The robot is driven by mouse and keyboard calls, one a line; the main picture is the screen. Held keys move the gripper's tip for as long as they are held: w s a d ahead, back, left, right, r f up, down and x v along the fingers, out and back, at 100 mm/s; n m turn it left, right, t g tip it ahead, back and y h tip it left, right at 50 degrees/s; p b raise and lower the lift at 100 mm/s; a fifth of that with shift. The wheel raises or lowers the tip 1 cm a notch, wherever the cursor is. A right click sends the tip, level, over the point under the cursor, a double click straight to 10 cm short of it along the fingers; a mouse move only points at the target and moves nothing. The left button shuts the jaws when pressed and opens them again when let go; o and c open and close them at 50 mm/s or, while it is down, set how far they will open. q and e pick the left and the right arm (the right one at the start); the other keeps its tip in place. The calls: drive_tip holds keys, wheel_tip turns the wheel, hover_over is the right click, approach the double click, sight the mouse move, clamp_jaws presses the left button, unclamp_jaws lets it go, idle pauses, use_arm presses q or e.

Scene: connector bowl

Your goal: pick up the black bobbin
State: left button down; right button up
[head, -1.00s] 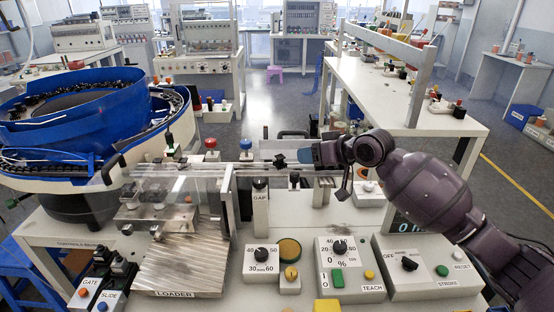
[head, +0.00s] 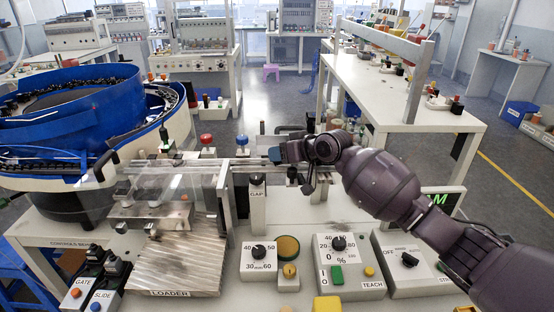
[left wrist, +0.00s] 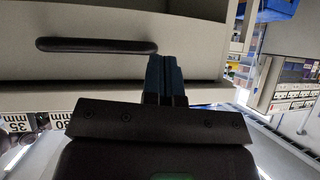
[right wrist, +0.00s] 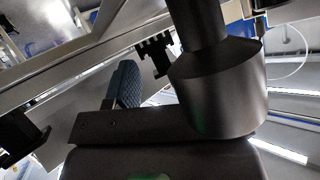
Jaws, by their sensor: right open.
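A small black toothed piece, which I take for the black bobbin (right wrist: 155,54), shows in the right wrist view on the pale rail, just beyond a blue fingertip. In the head view it is hidden at my right gripper (head: 275,155), which is over the rail behind the GAP post. The right gripper is open; one blue finger shows in the right wrist view, and a large dark tapered body covers the other side. Nothing is seen between the fingers. My left gripper (left wrist: 166,78) shows only in the left wrist view, its blue fingers together and empty.
The loader (head: 178,264) and clear cover stand left of the rail, beside the blue feeder bowl (head: 75,105). The GAP post (head: 257,200), a red button (head: 206,139) and a black-topped post (head: 292,173) stand close to the right gripper. Control boxes line the front.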

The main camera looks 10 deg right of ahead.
drive_tip(key=c, duration=0.7)
drive_tip(key=shift+r, duration=0.15)
